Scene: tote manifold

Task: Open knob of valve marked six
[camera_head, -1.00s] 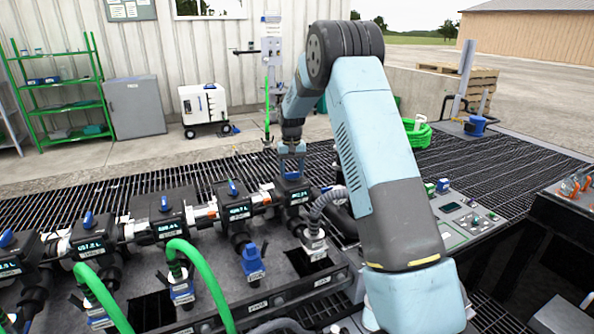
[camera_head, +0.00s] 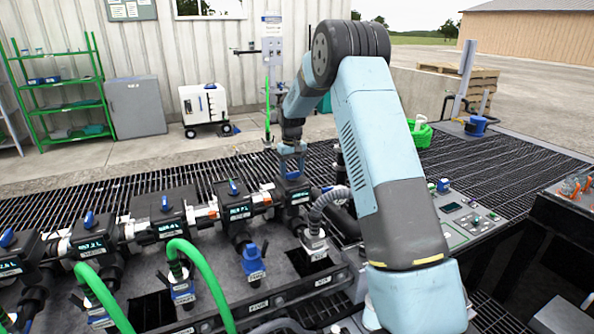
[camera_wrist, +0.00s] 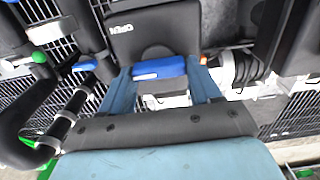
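My gripper (camera_head: 291,170) points down at the rightmost valve (camera_head: 294,192) of the row in the head view. In the wrist view its two blue fingers (camera_wrist: 160,75) stand on either side of that valve's blue knob (camera_wrist: 159,68). The fingers meet the knob's two ends, with no clear gap. The dark valve housing (camera_wrist: 155,25) lies beyond the knob and carries a small white label (camera_wrist: 121,28) too blurred to read. I cannot make out which valve is marked six.
Several similar valves with blue knobs (camera_head: 233,187) run leftward. Green hoses (camera_head: 195,262) and a grey corrugated hose (camera_head: 325,203) rise near the row. A control panel (camera_head: 462,215) stands right of my arm. Open grating (camera_head: 130,187) lies behind the valves.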

